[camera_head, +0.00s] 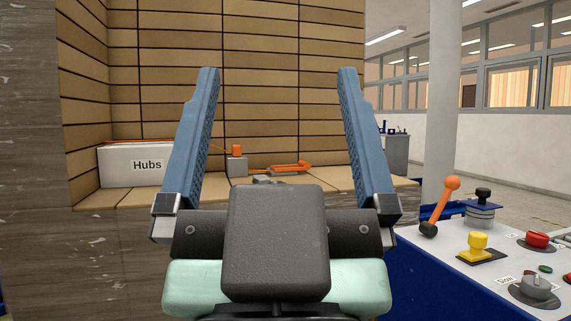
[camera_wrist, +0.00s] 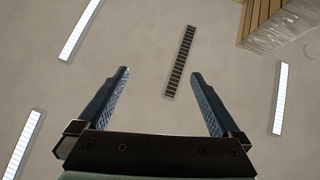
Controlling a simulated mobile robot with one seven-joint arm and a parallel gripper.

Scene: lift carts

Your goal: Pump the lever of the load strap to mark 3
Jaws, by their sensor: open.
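My gripper (camera_head: 277,80) is open and empty in the head view, its two blue fingers raised and spread wide in front of the wooden cart load. In the wrist view my gripper (camera_wrist: 158,75) is also open and faces the ceiling. An orange strap piece (camera_head: 290,168) lies on the ledge beyond, seen between my fingers. A small grey block with an orange top (camera_head: 237,160) sits to its left. A thin orange line runs left from there behind my left finger. I cannot tell which part is the lever, and no mark 3 is readable.
A white box labelled "Hubs" (camera_head: 134,165) stands on the ledge at left. At right is a control panel (camera_head: 500,245) with an orange-knobbed lever (camera_head: 441,205), a yellow knob (camera_head: 478,243) and red buttons. A white column (camera_head: 442,100) stands behind it.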

